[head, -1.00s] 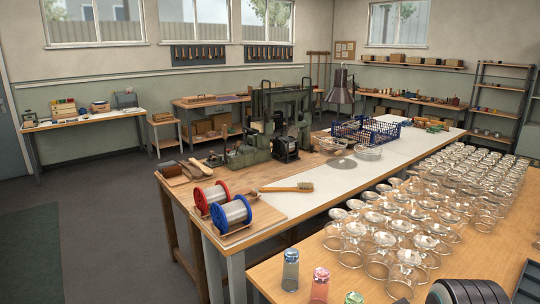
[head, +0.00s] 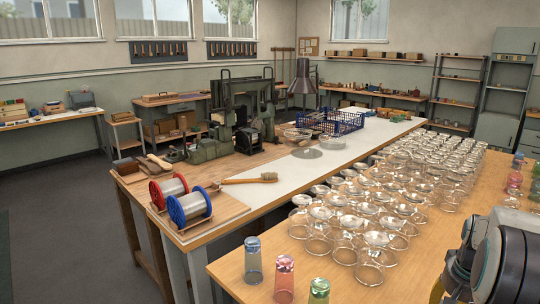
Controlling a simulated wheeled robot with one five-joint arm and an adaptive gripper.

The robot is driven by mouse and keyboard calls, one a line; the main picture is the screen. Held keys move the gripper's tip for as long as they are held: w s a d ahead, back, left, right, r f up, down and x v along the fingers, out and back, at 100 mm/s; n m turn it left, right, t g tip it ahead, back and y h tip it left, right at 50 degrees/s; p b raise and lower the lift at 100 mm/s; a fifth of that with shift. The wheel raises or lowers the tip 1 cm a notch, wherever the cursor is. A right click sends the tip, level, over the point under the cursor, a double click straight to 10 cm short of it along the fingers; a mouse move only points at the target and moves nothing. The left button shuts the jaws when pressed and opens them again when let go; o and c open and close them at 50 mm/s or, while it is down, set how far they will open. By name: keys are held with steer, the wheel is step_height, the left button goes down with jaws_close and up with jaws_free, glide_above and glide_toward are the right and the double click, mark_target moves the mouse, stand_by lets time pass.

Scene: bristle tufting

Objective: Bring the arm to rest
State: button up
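Part of my arm shows at the lower right of the head view, as a thick dark and grey rounded link with a yellowish part beside it. It is in front of the near wooden table (head: 232,270) and hides part of its right side. The fingertips of my gripper do not show, so I see neither its opening nor anything held in it.
Many upturned clear glasses (head: 370,262) crowd the near table. Coloured tumblers stand at its front, including a blue one (head: 253,262), and more at the right. The bench behind holds wire spools (head: 190,207), a brush (head: 250,179), a green machine (head: 240,110) and a blue crate (head: 335,122).

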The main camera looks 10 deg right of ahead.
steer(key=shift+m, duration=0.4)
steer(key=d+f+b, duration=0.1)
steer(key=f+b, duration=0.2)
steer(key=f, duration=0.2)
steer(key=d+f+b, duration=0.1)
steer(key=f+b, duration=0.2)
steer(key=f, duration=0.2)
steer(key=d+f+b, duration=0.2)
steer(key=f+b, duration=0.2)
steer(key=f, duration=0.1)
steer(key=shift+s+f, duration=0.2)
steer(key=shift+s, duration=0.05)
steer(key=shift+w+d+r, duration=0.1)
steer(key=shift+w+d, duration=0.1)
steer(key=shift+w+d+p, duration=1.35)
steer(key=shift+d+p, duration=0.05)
steer(key=shift+p, duration=0.25)
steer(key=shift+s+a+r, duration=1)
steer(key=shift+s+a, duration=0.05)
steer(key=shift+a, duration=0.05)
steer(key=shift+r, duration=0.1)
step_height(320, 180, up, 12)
steer(key=p, duration=0.9)
